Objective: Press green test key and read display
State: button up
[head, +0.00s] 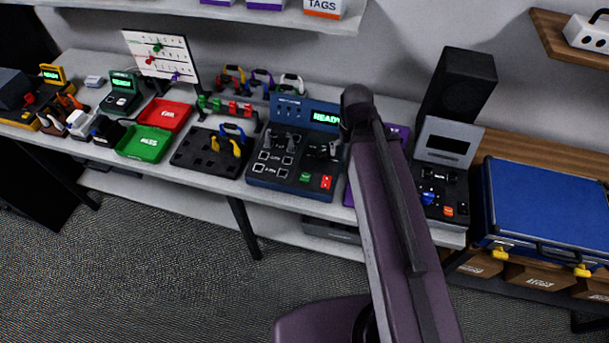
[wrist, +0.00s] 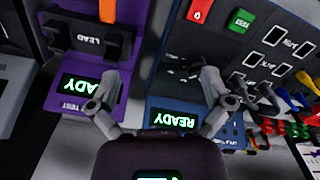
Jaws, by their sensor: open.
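A blue tester (head: 262,182) stands on the bench in the head view, its display (head: 325,118) lit green with "READY", partly cut off by my arm. Its green key (head: 305,177) is at the front, left of a red key (head: 326,182). In the wrist view the same tester shows upside down, with the green key (wrist: 241,20), the red key (wrist: 200,12) and the display (wrist: 172,119) reading READY. My gripper (wrist: 160,90) is open and empty, its fingers spread over the display end, apart from the green key. In the head view my arm hides the gripper.
A purple tester (wrist: 122,75) with its own READY display (wrist: 87,88) stands beside the blue one. A blue case (head: 550,205) and a black speaker-like box (head: 458,85) are at right. A black block with yellow and blue clips (head: 205,160) and red (head: 165,114) and green trays (head: 145,143) are at left.

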grip_shut()
dwell(1.3)
